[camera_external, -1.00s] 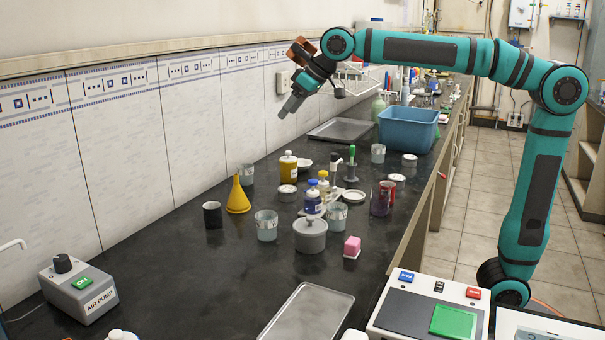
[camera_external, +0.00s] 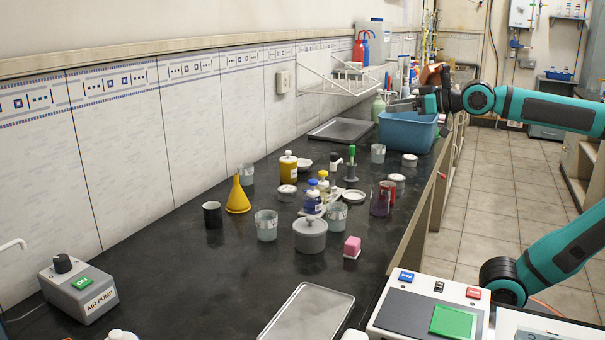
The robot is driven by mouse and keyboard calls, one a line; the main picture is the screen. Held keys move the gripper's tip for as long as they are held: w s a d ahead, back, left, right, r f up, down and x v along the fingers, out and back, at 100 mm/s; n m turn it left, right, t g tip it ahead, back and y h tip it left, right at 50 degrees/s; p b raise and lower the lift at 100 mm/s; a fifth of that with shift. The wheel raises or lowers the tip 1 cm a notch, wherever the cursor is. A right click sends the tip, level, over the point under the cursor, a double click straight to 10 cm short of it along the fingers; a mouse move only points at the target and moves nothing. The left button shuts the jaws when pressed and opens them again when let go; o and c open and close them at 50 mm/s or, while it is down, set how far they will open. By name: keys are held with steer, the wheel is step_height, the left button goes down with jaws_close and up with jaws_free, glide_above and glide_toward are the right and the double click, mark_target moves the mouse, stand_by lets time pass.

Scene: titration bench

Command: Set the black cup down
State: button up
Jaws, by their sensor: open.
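The black cup (camera_external: 212,214) stands upright on the dark bench (camera_external: 150,262), left of the yellow funnel (camera_external: 238,196). Nothing is touching it from above. My gripper (camera_external: 396,105) is far from the cup, up at the right over the blue bin (camera_external: 408,132) toward the back of the bench. Its jaws are open and I see nothing held in them. The fingers are small here and partly merge with the bin's rim.
Glass beakers (camera_external: 266,225), a grey lidded pot (camera_external: 309,236), a pink block (camera_external: 352,246) and several bottles crowd the middle. An air pump (camera_external: 78,288) stands front left, a metal tray (camera_external: 308,315) at the front. The bench left of the cup is clear.

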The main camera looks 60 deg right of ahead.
steer(key=s+d+f+t, duration=0.1)
steer(key=s+f, duration=0.1)
steer(key=s, duration=0.4)
steer(key=shift+d+f+t+h, duration=0.2)
steer(key=shift+d+t+h, duration=0.15)
steer(key=shift+t+h, duration=0.05)
steer(key=shift+o, duration=0.4)
steer(key=o, duration=0.6)
steer(key=shift+o, duration=0.2)
steer(key=w+d+f+m+g+h, duration=0.1)
steer(key=w+d+m+g+h, duration=0.1)
steer(key=w+d+m+g, duration=0.4)
steer(key=w+d+f+m+g+h, duration=0.1)
steer(key=w+d+m+g, duration=0.25)
steer(key=d, duration=0.55)
steer(key=s+d+f+m+g+y, duration=0.15)
steer(key=d+m+g, duration=0.25)
steer(key=d, duration=0.6)
steer(key=s+d+f+m+g+y, duration=0.15)
steer(key=d+m+g, duration=0.3)
steer(key=d, duration=0.55)
step_height(320, 180, down, 9)
steer(key=shift+w+t, duration=0.3)
